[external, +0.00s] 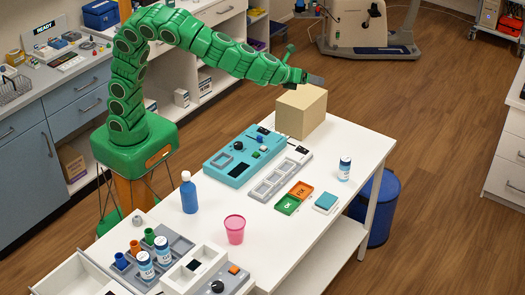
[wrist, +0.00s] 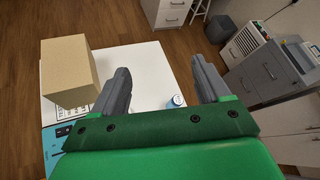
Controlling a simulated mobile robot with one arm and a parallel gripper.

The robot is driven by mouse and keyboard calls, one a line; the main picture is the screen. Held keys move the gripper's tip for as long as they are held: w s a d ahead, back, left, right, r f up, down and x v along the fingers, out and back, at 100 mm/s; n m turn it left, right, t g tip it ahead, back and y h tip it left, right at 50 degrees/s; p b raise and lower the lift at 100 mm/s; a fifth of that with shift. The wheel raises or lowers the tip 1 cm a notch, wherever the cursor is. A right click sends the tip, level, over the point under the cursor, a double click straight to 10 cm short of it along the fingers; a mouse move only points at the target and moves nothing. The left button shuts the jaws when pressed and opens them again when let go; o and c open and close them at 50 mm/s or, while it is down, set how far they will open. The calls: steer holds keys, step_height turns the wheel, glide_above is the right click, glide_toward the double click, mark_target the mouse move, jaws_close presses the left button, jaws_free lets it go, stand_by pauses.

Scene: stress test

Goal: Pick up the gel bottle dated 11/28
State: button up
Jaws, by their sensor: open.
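Two similar bottles (external: 146,265) (external: 162,249) stand in the grey tray at the front left. The dates on their labels are too small to read, so I cannot tell which is 11/28. In the wrist view my gripper (wrist: 162,76) is open and empty.
The cardboard box (external: 301,111) stands at the table's far end, close under my arm. A teal device (external: 229,171), a grey tray (external: 272,187), green and orange pads (external: 287,205), a blue bottle (external: 189,195) and a pink cup (external: 234,229) occupy the white table (external: 327,254).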

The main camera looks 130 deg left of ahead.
steer(key=w+f+m+t+h, duration=0.1)
steer(key=w+f+m+t, duration=0.1)
steer(key=w+f+m, duration=0.3)
steer(key=w+f+m+t, duration=0.1)
steer(key=w+m, duration=0.1)
steer(key=w, duration=0.4)
glide_toward(348, 169)
steer(key=a+f, duration=0.3)
steer(key=a, duration=0.1)
steer(key=shift+f, duration=0.35)
steer(key=shift+x, duration=2.2)
steer(key=shift+w+a+f, duration=0.15)
steer(key=shift+w+a, duration=0.45)
steer(key=shift+w+a+f, duration=0.15)
steer(key=shift+w+a, duration=0.4)
steer(key=shift+w, duration=0.1)
steer(key=shift+c, duration=0.2)
steer(key=c, duration=1.1)
steer(key=shift+r, duration=0.1)
